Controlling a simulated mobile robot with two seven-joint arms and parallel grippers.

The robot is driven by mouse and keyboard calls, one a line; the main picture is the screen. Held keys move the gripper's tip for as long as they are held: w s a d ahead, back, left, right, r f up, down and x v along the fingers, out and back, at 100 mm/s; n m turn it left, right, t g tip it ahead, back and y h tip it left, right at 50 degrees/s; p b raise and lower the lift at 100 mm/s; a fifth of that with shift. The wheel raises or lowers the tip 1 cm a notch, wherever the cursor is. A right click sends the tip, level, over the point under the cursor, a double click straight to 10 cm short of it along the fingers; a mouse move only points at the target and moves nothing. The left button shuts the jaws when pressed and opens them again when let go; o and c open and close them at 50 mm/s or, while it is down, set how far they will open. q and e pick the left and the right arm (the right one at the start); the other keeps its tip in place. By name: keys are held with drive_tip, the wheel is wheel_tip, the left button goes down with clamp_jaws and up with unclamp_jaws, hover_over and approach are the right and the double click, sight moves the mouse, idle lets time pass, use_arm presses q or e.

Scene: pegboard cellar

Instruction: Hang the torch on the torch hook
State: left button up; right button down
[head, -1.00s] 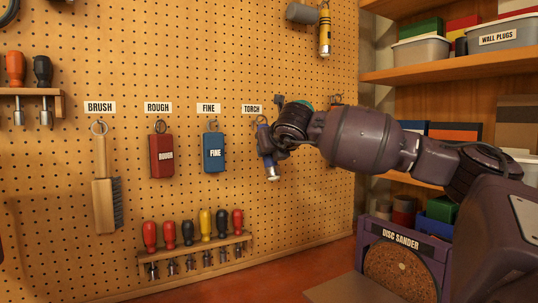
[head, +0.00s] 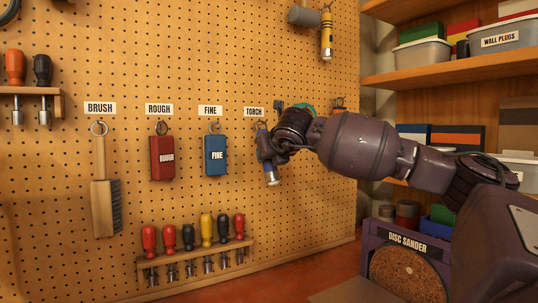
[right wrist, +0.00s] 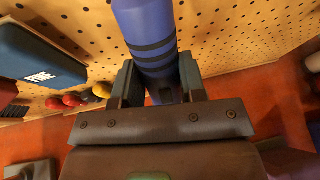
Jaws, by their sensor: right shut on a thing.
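The blue torch (head: 265,148), with a silver end pointing down, is just below the TORCH label (head: 254,112) on the pegboard. It hangs slightly tilted. My right gripper (head: 275,150) is shut on it from the right. In the right wrist view the torch's blue, black-banded body (right wrist: 146,35) runs up from between the fingers (right wrist: 158,88). The torch hook and the torch's top end are small and partly hidden by the gripper in the head view, so I cannot tell whether the torch is on the hook. My left gripper is not in view.
Left of the torch hang the blue FINE block (head: 215,156), the red ROUGH block (head: 162,158) and a brush (head: 102,185). A rack of screwdrivers (head: 200,257) is below. A yellow tool (head: 327,38) hangs above. A disc sander (head: 403,265) stands at lower right.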

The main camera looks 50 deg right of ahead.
drive_tip(key=c, duration=0.6)
unclamp_jaws()
